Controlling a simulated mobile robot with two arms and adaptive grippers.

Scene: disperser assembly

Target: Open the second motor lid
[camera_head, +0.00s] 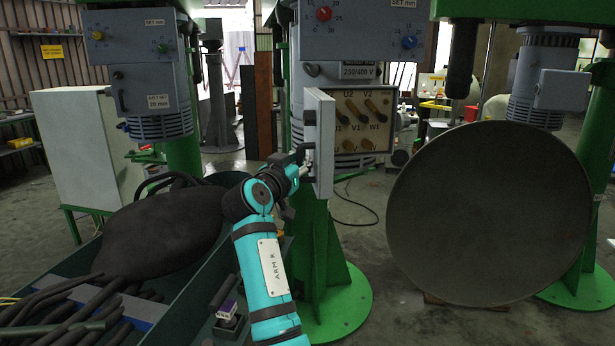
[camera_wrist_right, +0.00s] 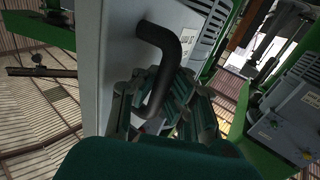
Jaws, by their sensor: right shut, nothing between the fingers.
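The middle motor's grey lid (camera_head: 319,143) stands swung open to the left of its terminal box, seen nearly edge-on. The box shows a terminal board (camera_head: 356,119) with brass posts marked U2, V2, V1 and W1. My right gripper (camera_head: 304,157) is at the lid's outer face, by its handle. In the right wrist view the dark bent handle (camera_wrist_right: 168,62) stands out from the lid (camera_wrist_right: 118,55), and my right gripper (camera_wrist_right: 165,105) is shut beside it. The handle partly hides the fingers, so contact is hard to tell. My left gripper is not in view.
Another motor (camera_head: 140,75) with a closed box stands at the left, and one (camera_head: 548,80) at the right. A large dark round disc (camera_head: 490,213) fills the right front. A green bin (camera_head: 190,300) with black hoses lies at lower left. A white cabinet (camera_head: 80,150) stands behind it.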

